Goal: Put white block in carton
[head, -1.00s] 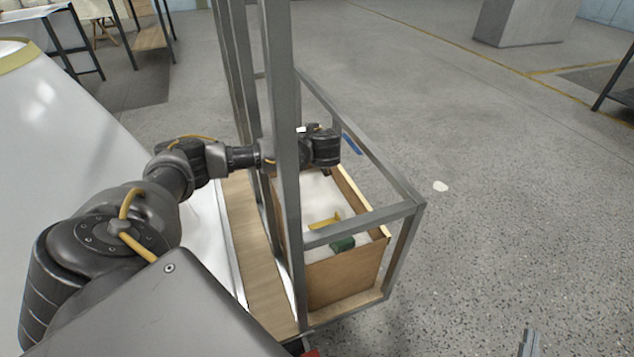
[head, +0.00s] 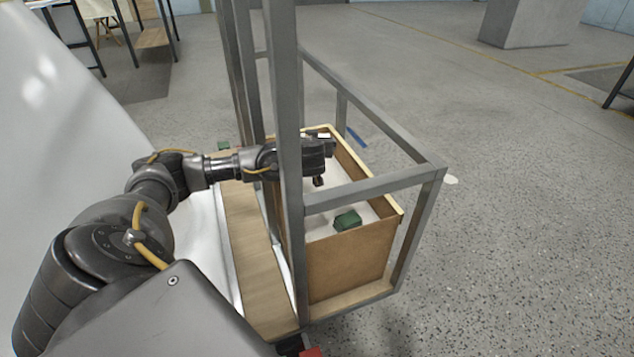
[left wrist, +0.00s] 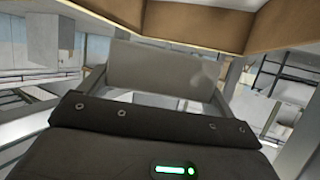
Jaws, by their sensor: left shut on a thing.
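The carton (head: 350,262) is an open brown box with a pale inside, standing in a grey metal frame. Its brown wall (left wrist: 215,28) also crosses the top of the left wrist view. My left gripper (head: 318,181) is over the carton's opening, partly hidden by the frame's upright. In the left wrist view my left gripper (left wrist: 155,82) is shut on a pale grey-white block (left wrist: 165,68), which spans the space between its fingers. The block cannot be made out clearly in the head view. My right gripper is not in view.
A green block (head: 347,220) lies inside the carton. A grey upright post (head: 287,200) and a crossbar (head: 370,190) of the frame stand close to my left arm. A wooden ledge (head: 252,255) runs along the left. The floor to the right is open.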

